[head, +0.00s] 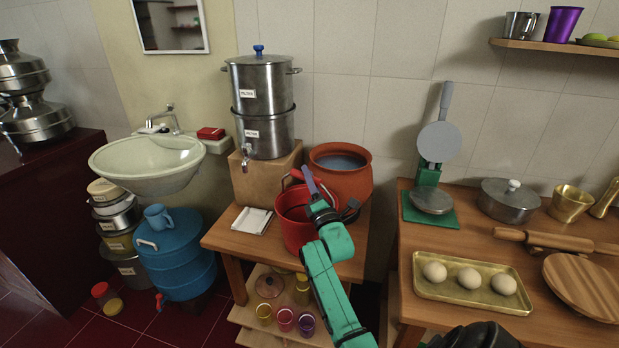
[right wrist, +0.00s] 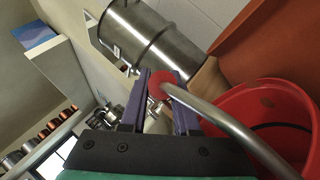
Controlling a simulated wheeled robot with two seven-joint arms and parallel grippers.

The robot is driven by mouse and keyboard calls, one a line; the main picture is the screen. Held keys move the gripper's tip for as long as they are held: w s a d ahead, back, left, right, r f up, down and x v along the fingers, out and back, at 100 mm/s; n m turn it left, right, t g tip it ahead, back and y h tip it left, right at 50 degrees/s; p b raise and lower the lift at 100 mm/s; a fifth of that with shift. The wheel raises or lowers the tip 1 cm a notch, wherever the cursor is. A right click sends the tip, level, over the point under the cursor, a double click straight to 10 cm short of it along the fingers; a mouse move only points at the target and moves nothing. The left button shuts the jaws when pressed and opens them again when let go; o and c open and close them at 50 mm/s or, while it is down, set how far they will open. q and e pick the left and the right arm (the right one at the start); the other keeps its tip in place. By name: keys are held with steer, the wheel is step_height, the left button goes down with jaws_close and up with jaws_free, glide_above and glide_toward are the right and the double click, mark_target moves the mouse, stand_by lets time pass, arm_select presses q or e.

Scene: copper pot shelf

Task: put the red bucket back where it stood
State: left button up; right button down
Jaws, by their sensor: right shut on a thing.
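The red bucket (head: 294,232) is upright at the small wooden side table, in front of the orange clay pot; I cannot tell whether its base touches the tabletop. It also shows at the right of the right wrist view (right wrist: 295,105), with its metal handle (right wrist: 225,127) running up between my fingers. My right gripper (head: 308,183) is shut on the handle near its red grip (right wrist: 161,84), above the bucket's rim. My arm hides part of the bucket's right side.
The steel water dispenser (head: 264,105) stands on a wooden block (head: 262,178) behind. The clay pot (head: 341,181) is close behind right. A white napkin (head: 252,221) lies left on the side table (head: 226,238). Coloured cups (head: 285,319) stand below. The counter (head: 410,314) is right.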

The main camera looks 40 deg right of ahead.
steer(key=shift+f, duration=0.2)
steer(key=c, duration=0.7)
jaws_free()
steer(key=shift+o, duration=0.2)
steer(key=shift+a+r, duration=0.1)
steer(key=shift+r, duration=0.2)
steer(key=b+v, duration=0.1)
steer(key=v, duration=1.1)
steer(key=shift+b, duration=0.35)
steer(key=shift+f, duration=0.15)
